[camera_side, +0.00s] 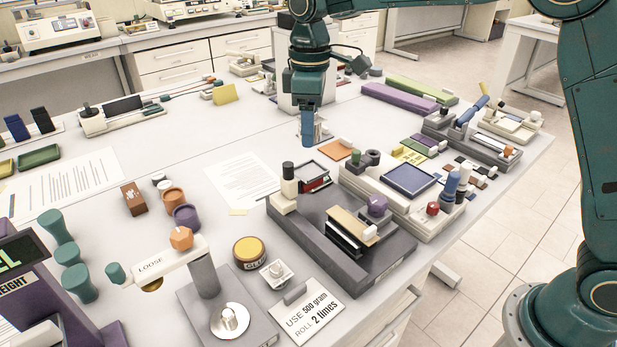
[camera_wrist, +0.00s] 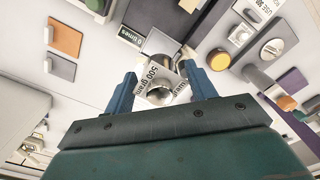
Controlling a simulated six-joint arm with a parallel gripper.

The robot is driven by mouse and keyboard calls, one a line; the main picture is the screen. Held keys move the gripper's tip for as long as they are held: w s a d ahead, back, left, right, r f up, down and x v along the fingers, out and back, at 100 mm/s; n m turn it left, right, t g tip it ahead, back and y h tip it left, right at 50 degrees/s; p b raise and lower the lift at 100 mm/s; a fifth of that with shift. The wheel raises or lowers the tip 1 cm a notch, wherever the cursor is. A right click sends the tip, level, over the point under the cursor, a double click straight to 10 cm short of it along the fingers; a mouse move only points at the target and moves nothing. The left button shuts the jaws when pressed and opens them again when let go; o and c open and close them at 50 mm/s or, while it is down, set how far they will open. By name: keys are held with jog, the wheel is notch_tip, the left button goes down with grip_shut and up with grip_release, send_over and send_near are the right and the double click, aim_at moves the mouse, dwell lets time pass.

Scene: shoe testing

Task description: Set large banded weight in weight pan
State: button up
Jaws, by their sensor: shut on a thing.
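My gripper (camera_side: 309,130) points down over the middle of the table in the side view. In the wrist view its two blue fingers (camera_wrist: 160,90) are shut on a shiny metal weight (camera_wrist: 158,68) with a white band reading "500 gram". In the side view the weight is mostly hidden by the fingers. A round silver disc with a central knob, which looks like the weight pan (camera_side: 230,318), sits on a grey base at the front. It also shows at upper right in the wrist view (camera_wrist: 271,48). My gripper is well behind it, apart from it.
A white lever marked "LOOSE" with an orange knob (camera_side: 181,238) stands beside the disc on a grey post. A glue tin (camera_side: 249,251) and a "USE 500 gram" sign (camera_side: 308,312) are close by. A dark grey tester (camera_side: 340,235) stands to the right. Paper sheets (camera_side: 240,182) lie flat at left.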

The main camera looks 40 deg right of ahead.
send_over(310, 171)
jog(key=shift+f, duration=2.85)
jog(key=shift+f, duration=0.8)
jog(key=o, duration=1.4)
notch_tip(310, 171, up, 14)
jog(key=shift+f, duration=0.2)
jog(key=shift+r, duration=0.1)
